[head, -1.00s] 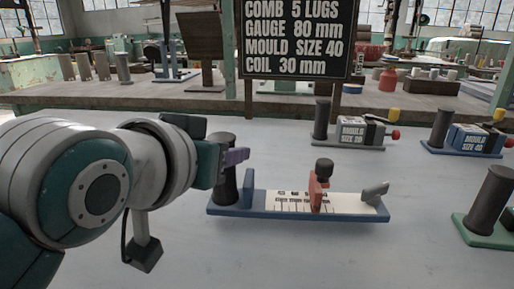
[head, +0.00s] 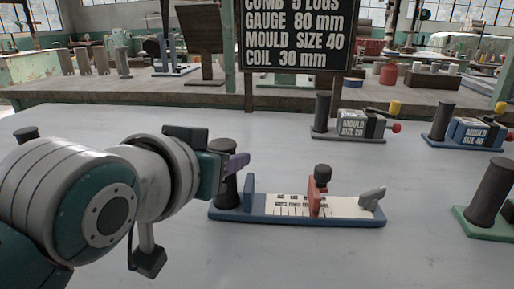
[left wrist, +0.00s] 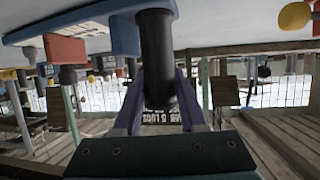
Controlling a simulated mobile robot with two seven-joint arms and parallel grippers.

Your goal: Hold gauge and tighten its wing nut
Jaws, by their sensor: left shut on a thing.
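The gauge is a long blue base (head: 290,220) with a white marked scale (head: 283,207). A red slider (head: 315,203) topped by a dark knob (head: 323,172) stands on the scale. A grey angled piece (head: 372,197) stands at the right end. I cannot tell which piece is the wing nut. My left gripper (head: 236,163) is shut on the black post (head: 228,186) at the gauge's left end. The left wrist view shows the post (left wrist: 157,60) between the fingers (left wrist: 158,95). I cannot tell whether the base touches the table. My right gripper is not in view.
A grey "Mould size 20" block (head: 352,129) and a blue "Mould size 40" block (head: 472,132) stand at the back right. A green base with a dark post (head: 489,195) is at the right edge. The sign (head: 298,40) reads "Gauge 80 mm". The table front is clear.

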